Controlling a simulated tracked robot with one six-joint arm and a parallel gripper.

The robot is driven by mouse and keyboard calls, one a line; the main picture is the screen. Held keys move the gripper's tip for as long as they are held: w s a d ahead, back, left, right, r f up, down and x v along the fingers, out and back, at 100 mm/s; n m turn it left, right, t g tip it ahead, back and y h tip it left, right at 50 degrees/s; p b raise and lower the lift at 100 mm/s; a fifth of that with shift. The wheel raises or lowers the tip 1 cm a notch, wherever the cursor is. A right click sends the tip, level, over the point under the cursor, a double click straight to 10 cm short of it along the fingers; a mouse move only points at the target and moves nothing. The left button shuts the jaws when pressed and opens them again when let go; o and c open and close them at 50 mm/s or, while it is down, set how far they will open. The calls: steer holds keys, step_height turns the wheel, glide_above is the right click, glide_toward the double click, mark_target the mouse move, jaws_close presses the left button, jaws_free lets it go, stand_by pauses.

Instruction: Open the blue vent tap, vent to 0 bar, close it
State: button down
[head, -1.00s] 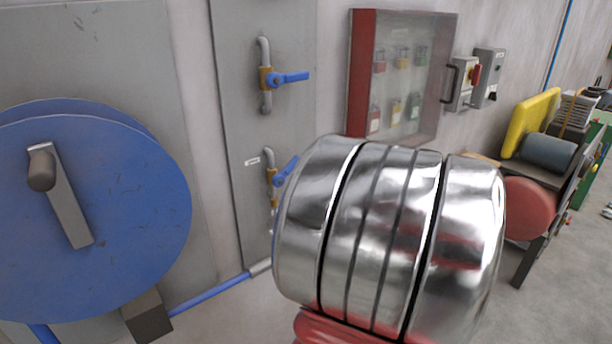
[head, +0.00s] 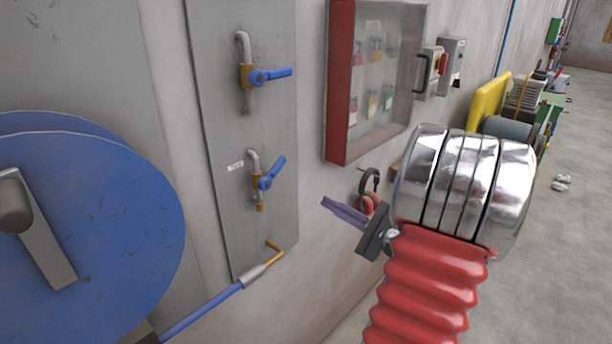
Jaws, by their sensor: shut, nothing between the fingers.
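Two blue-handled taps with brass bodies sit on a grey wall panel in the head view. The upper tap (head: 268,76) has its lever sideways, across its vertical pipe. The lower tap (head: 270,176) has its lever slanting up to the right. A small white label (head: 236,166) beside the lower tap is too small to read. I cannot tell for certain which is the vent tap. My gripper (head: 327,203) is shut and empty, pointing left, to the right of the lower tap and apart from it. No pressure gauge is in view.
A large blue disc (head: 90,230) with a handle stands at left. A red-framed cabinet of padlocks (head: 376,85) hangs right of the panel, with red earmuffs (head: 370,192) below. Switch boxes (head: 440,68) and yellow-guarded machinery (head: 490,100) lie farther right. A blue pipe (head: 205,312) runs below.

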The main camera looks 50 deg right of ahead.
mark_target(274, 172)
steer(key=shift+s+a+r+m+y, duration=0.2)
steer(key=shift+r+m, duration=0.15)
steer(key=shift+m, duration=0.3)
steer(key=shift+s+a+r+m+y, duration=0.1)
steer(key=shift+r+m+y, duration=0.15)
steer(key=shift+m, duration=0.4)
steer(key=w+a+r, duration=0.3)
steer(key=w+r, duration=0.2)
steer(key=w, duration=0.4)
steer(key=shift+w+a+r, duration=0.15)
steer(key=shift+w+a, duration=0.15)
steer(key=shift+a, duration=0.1)
